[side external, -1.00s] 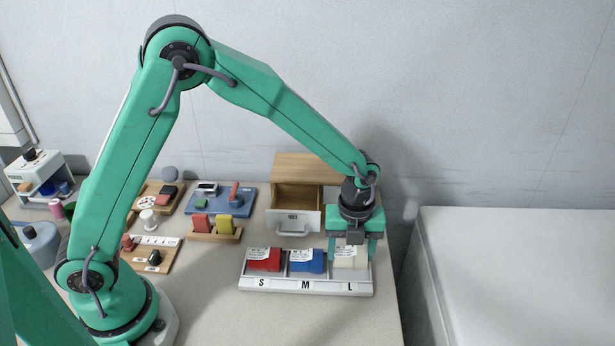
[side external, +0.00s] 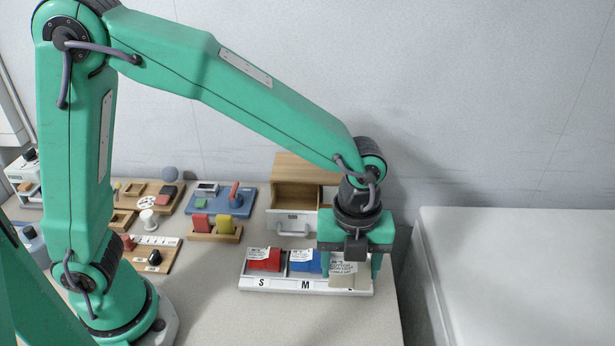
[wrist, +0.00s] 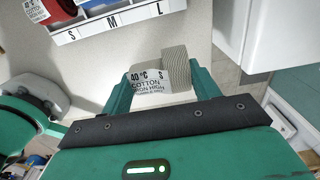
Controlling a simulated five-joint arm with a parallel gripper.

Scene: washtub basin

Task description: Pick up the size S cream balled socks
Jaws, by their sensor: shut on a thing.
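The cream balled socks (side external: 341,280) are between the fingers of my gripper (side external: 350,264), which is shut on them. In the side view they hang in front of the L end of the sorting tray (side external: 275,286) and partly cover its L mark. In the wrist view the socks (wrist: 177,68) show ribbed cream cloth and a white tag reading 40 °C, S, cotton, iron high. The fingers of my gripper (wrist: 160,88) stand on both sides of them, and the tray (wrist: 120,20) lies beyond, apart from the socks in that picture.
A red bundle (side external: 264,265) sits in the S compartment and a blue bundle (side external: 306,266) in the M compartment, each with a white tag. Behind stands a wooden cabinet with an open drawer (side external: 293,222). A white block (side external: 520,270) stands right of the table. The front table area is clear.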

